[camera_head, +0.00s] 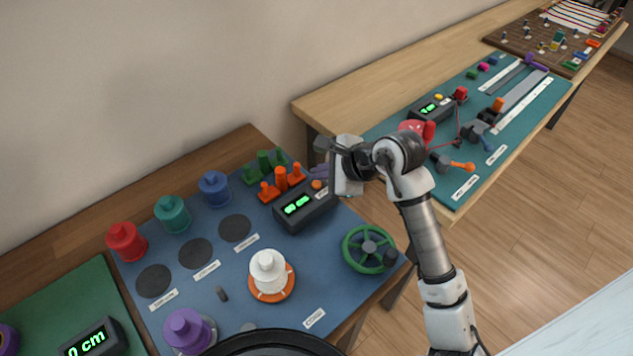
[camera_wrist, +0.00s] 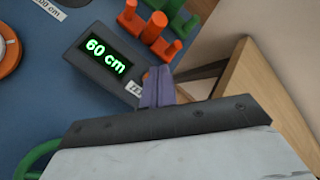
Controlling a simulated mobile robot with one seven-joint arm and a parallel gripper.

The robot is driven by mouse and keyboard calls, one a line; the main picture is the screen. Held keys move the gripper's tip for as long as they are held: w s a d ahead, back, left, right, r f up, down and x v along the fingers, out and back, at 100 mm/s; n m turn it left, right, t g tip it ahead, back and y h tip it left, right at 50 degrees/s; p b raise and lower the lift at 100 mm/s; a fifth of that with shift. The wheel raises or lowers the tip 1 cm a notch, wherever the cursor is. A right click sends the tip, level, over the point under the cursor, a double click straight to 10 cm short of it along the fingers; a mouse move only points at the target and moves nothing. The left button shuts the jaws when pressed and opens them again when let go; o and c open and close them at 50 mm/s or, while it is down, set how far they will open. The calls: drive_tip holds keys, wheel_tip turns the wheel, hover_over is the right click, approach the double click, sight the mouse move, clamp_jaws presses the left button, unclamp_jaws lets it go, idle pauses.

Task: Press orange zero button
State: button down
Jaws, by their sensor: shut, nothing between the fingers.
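The orange zero button (camera_head: 317,184) is a small round cap at the upper right corner of a dark counter box (camera_head: 291,220) with a green lit display. In the wrist view the display on this box (camera_wrist: 75,58) reads "60 cm", and part of the button (camera_wrist: 146,76) shows beside my fingers. My gripper (camera_head: 319,169) has purple fingers and is shut with nothing between them. In the wrist view my gripper (camera_wrist: 157,74) lies just right of the button and partly hides it. I cannot tell whether the fingers touch it.
An orange peg rack (camera_head: 282,186) and a green one (camera_head: 265,164) stand close behind the box. A green handwheel (camera_head: 369,249) is to its front right. Several coloured spools, including a white one (camera_head: 268,268), stand on the blue mat (camera_head: 215,275). A second table (camera_head: 315,105) is at the right.

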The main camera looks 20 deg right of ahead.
drive_tip(key=shift+f+b, duration=0.85)
drive_tip(key=shift+b, duration=1.2)
idle(0.4)
drive_tip(key=shift+r, duration=0.8)
drive_tip(key=shift+r, duration=0.1)
drive_tip(key=shift+r+p, duration=0.3)
drive_tip(key=shift+r, duration=2.15)
